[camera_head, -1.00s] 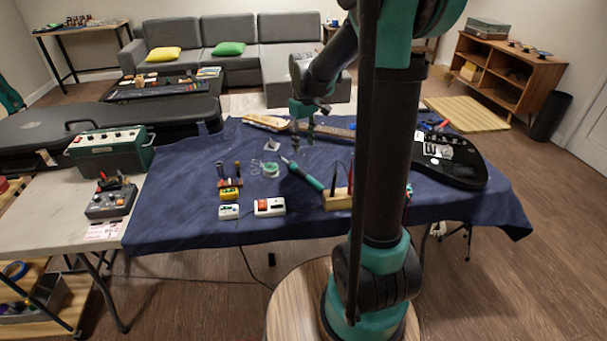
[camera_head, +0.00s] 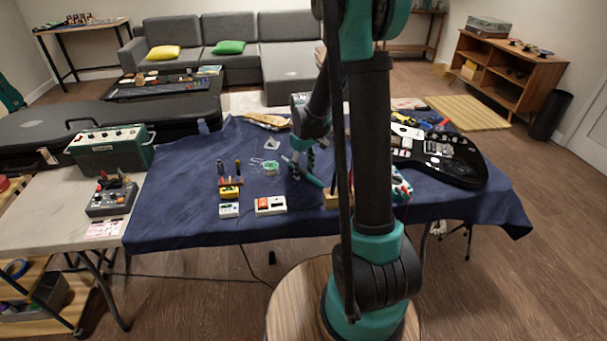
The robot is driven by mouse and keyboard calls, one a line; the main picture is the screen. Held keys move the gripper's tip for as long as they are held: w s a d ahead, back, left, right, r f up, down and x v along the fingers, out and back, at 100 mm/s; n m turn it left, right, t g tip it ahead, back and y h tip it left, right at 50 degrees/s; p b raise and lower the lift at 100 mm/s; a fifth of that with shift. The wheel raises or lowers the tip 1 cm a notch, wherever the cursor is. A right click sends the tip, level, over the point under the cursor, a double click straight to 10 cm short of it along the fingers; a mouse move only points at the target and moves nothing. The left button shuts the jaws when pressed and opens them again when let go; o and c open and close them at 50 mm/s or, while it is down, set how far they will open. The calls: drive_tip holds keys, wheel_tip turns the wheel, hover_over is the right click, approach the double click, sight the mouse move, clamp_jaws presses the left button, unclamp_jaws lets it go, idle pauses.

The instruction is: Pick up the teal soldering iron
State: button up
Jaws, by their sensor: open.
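The teal soldering iron (camera_head: 314,181) lies on the dark blue cloth near the middle of the table. Its handle end shows at the lower right; my gripper covers most of the rest. My gripper (camera_head: 301,168) points down over the iron with its fingers apart and nothing lifted between them. I cannot tell whether the fingers touch the iron or the cloth.
A green coil (camera_head: 271,167) lies just left of my gripper. A wooden block holding tools (camera_head: 332,200) stands to the right of the iron. Small pedals (camera_head: 270,205) sit in front. A black guitar (camera_head: 452,165) lies at the right.

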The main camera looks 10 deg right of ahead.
drive_tip(key=shift+f, duration=0.15)
clamp_jaws()
idle(0.4)
